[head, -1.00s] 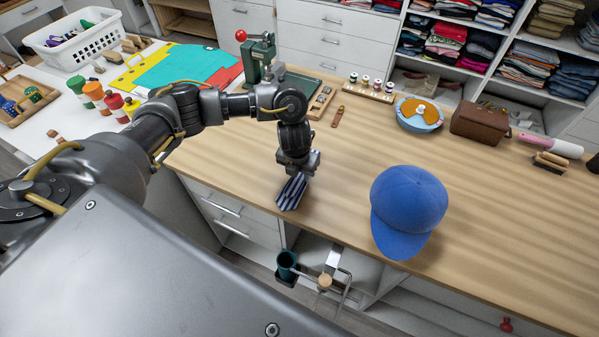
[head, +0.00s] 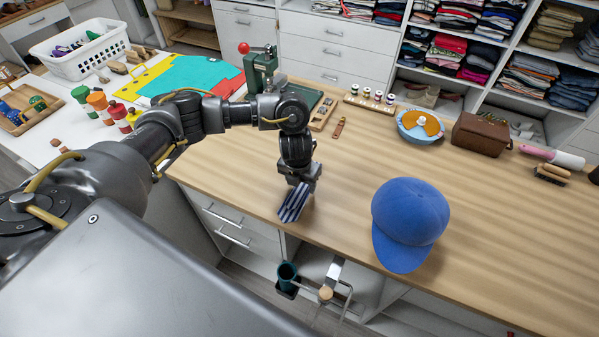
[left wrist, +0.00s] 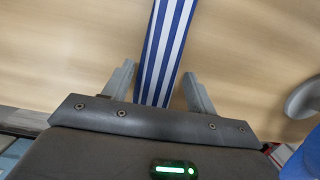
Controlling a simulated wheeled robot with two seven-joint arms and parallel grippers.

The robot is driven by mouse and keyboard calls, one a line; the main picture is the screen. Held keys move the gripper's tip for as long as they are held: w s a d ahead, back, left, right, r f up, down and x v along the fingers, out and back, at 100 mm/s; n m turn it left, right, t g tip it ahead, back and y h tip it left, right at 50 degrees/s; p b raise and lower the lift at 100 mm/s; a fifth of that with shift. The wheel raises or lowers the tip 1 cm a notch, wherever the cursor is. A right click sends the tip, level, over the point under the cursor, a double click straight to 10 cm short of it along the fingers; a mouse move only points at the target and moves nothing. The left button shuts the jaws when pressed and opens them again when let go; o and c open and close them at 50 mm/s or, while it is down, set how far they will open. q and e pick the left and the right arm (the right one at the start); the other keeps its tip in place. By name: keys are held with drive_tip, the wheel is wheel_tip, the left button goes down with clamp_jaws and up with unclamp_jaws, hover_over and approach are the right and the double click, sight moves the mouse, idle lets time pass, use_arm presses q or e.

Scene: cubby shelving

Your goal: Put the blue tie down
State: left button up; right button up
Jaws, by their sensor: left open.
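The blue tie (head: 294,203) has blue and white stripes and lies at the front edge of the wooden counter, left of the blue cap. In the left wrist view the tie (left wrist: 166,50) runs between the two spread fingers, with a gap on each side. My left gripper (head: 298,184) is open, pointing down right above the tie; its fingers also show in the left wrist view (left wrist: 160,88). Part of the tie is hidden under the gripper. My right gripper is not in view.
A blue cap (head: 410,222) sits right of the gripper on the counter (head: 500,235). A green press (head: 262,72), spools (head: 372,98), a round blue-and-orange dish (head: 420,125) and a brown box (head: 481,134) stand farther back. The counter between the cap and the spools is clear.

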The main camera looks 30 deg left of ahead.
sight(298, 192)
use_arm(q)
wheel_tip(298, 192, up, 11)
drive_tip(key=s, duration=0.1)
drive_tip(key=shift+s, duration=0.4)
idle(0.3)
